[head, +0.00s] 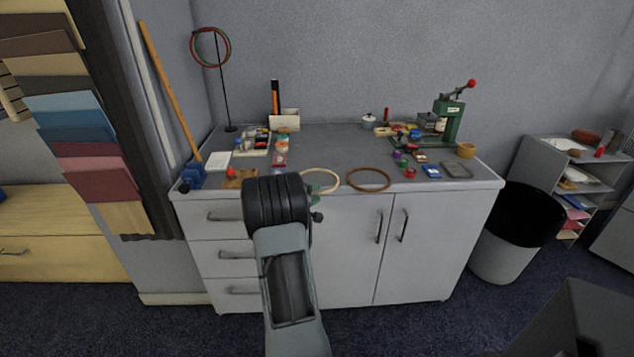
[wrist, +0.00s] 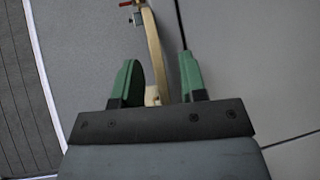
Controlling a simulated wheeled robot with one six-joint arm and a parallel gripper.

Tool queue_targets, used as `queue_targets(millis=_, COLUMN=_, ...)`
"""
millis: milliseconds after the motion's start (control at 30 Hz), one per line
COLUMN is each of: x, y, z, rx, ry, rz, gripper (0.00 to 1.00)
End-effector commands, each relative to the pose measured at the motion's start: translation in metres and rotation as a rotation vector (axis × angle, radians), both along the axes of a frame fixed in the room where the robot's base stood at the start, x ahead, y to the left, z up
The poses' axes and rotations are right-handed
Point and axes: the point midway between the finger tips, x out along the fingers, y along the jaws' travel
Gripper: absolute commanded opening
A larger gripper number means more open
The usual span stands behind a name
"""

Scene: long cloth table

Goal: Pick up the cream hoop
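The cream hoop (head: 322,170) is at the front edge of the grey cabinet top in the head view, with its left part hidden behind my arm. In the wrist view a pale band of the hoop (wrist: 154,48) runs down between the two green fingers of my gripper (wrist: 160,82). The fingers are apart, with a clear gap between the band and the right finger.
A brown hoop (head: 369,180) lies close to the right. Small coloured items and a green press (head: 449,122) with a red knob stand farther right. A red hoop (head: 210,47) hangs on a stand at back left. The middle of the cabinet top (head: 330,145) is clear.

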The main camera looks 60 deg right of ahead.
Motion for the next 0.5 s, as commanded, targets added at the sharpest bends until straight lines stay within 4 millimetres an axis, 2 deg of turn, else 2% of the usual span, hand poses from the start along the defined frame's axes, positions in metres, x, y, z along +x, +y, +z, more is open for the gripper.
queue_targets(millis=67, x=0.0001, y=0.0002, z=0.0000, rx=0.000, ry=0.000, rz=0.000, gripper=0.37)
queue_targets(millis=433, x=0.0002, y=0.0005, z=0.0001, rx=0.000, ry=0.000, rz=0.000, gripper=0.01)
queue_targets(millis=500, x=0.0002, y=0.0005, z=0.0001, rx=0.000, ry=0.000, rz=0.000, gripper=0.00)
